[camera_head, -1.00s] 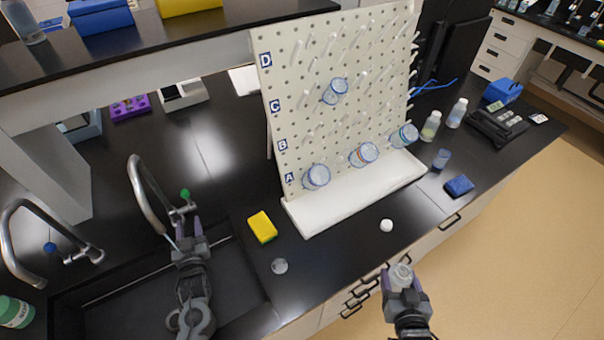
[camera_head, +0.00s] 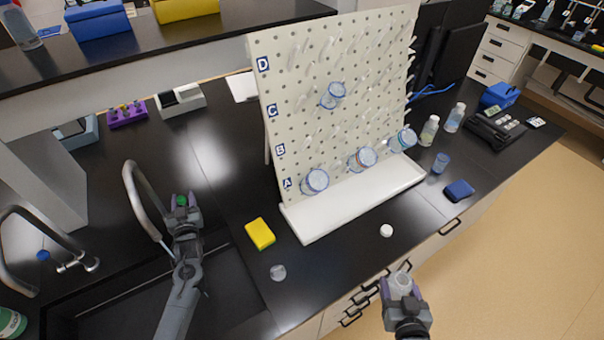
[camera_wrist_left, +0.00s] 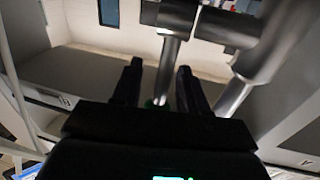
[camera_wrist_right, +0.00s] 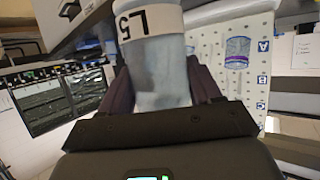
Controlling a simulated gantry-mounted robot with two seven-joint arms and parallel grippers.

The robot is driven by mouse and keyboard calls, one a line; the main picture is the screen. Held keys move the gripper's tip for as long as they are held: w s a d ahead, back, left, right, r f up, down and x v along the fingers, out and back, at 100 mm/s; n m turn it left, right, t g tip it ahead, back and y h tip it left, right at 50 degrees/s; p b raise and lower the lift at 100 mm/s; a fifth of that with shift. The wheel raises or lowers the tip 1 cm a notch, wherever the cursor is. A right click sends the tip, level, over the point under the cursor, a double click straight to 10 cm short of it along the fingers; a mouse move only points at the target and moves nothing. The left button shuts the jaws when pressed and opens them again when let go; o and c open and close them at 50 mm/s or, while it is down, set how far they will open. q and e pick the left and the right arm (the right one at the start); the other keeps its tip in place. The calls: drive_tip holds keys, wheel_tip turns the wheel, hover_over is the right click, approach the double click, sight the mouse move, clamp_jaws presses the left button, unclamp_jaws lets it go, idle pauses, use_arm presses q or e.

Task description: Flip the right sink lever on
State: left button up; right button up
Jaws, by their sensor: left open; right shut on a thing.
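The right sink tap (camera_head: 147,205) is a curved metal spout in the head view, with a green-tipped lever (camera_head: 182,201) on its right side. My left gripper (camera_head: 183,207) is open at the green tip, which shows between or just beyond its fingers. In the left wrist view the open fingers (camera_wrist_left: 157,88) straddle a metal rod with a bit of green (camera_wrist_left: 152,103) low between them. Whether they touch it I cannot tell. My right gripper (camera_head: 398,282) is shut on a clear container labelled L5 (camera_wrist_right: 155,60), held in front of the counter edge.
The left tap (camera_head: 25,245) with a blue-tipped lever stands at the far left. The black sink (camera_head: 110,305) lies below the left arm. A yellow sponge (camera_head: 260,234), a small clear item (camera_head: 278,272) and the white pegboard (camera_head: 300,110) with beakers are to the right.

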use_arm(q)
drive_tip(key=shift+w+a, duration=0.1)
drive_tip(key=shift+w, duration=0.1)
clamp_jaws()
drive_tip(key=shift+r, duration=0.1)
